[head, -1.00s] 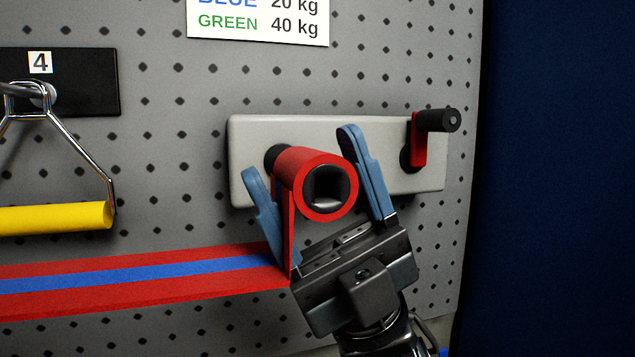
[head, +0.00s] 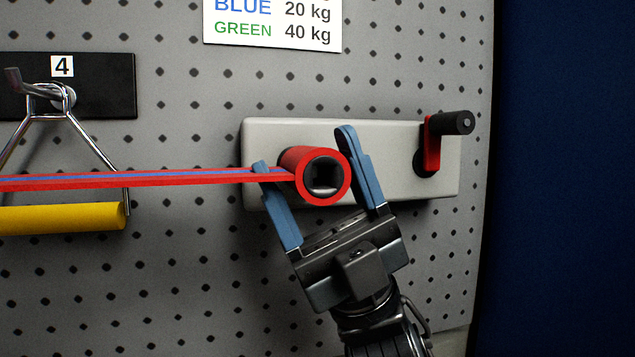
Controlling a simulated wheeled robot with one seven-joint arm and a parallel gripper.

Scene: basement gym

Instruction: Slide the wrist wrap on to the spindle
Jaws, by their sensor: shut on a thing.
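The wrist wrap (head: 337,191) is a red roll around a dark core with a square opening, its open end facing me. Its red tail with a blue stripe (head: 130,181) runs left, nearly level and almost edge-on. My gripper (head: 304,156) is shut on the roll, one blue finger on each side. The tail meets the roll beside the left finger's tip; how they cross is unclear. The roll is in front of the left part of a light grey wall plate (head: 400,170). The spindle is hidden behind the roll, so I cannot tell whether the core is around it.
A black crank handle (head: 450,123) on a red arm sticks out at the plate's right. At left, a yellow-gripped handle (head: 60,217) hangs from a hook under label 4 (head: 62,66). A weight sign (head: 272,22) is above.

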